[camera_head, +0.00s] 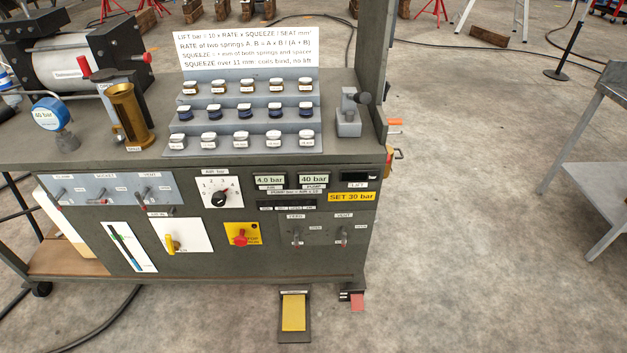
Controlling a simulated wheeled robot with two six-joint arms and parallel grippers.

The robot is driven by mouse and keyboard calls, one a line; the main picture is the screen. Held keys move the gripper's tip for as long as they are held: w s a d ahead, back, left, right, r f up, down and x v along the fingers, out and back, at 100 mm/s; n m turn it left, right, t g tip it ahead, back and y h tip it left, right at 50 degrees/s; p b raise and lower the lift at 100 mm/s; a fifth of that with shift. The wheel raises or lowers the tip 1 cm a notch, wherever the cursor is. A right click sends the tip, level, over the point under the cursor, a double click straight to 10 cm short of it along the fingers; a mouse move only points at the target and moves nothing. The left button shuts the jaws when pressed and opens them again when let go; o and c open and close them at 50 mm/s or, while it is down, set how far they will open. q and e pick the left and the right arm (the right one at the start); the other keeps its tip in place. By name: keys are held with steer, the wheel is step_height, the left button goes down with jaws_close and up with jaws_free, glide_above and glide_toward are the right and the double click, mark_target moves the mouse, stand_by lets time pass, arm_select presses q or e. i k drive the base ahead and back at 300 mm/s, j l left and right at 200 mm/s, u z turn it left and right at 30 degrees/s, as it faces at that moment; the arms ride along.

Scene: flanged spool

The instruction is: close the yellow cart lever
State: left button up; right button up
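A yellow lever (171,244) sits on a white plate (195,236) on the front of the dark grey cart (190,270), left of centre. Its handle stands roughly upright with a slight tilt. Neither of my grippers shows in the head view.
A red knob on a yellow plate (242,234) is right of the lever. A yellow pedal (293,313) lies on the floor in front. Stepped racks (245,138) and a brass cylinder (128,110) stand on top. The floor at right is clear up to a grey table (590,160).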

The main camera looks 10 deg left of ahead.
mark_target(172, 246)
steer(key=u, duration=1.5)
